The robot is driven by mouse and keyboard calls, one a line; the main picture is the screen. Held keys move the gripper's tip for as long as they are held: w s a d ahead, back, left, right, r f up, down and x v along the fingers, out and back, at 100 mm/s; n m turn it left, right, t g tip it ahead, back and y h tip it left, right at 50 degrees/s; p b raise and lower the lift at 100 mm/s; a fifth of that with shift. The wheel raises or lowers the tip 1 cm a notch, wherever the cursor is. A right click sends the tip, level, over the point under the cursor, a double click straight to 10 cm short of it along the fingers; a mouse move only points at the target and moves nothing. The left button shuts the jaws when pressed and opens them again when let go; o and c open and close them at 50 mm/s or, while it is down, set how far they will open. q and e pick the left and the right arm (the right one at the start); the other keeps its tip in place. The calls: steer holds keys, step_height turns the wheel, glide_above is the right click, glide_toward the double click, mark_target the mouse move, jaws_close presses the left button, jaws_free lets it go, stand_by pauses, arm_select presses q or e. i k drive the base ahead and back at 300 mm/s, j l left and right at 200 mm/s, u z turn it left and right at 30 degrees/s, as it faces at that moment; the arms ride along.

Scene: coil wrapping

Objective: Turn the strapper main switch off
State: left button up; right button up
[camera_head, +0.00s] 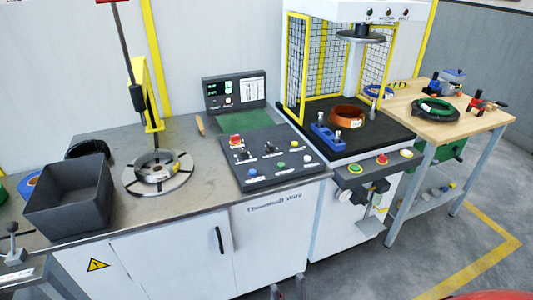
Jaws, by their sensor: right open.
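The caged machine with yellow frame posts (295,70) stands right of the bench; I cannot read a label naming it the strapper. Another red-and-yellow switch (235,141) is on the bench's black control panel (270,178). Which is the main switch, and its position, I cannot tell. My right gripper (288,289) is at the bottom edge, open, empty, well below both panels. My left gripper is not seen.
A dark bin (70,198) and a round slotted plate (158,172) sit on the metal bench. An orange coil (347,115) and a blue block (328,137) lie inside the cage. A wooden table (465,125) stands right. Floor in front is clear.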

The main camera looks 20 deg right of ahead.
mark_target(234, 139)
steer(key=i+l+u, duration=0.1)
steer(key=l, duration=0.25)
steer(key=i+l+u, duration=0.25)
steer(key=l, duration=0.45)
steer(key=i+l+u, duration=0.1)
steer(key=l, duration=0.25)
steer(key=i, duration=0.05)
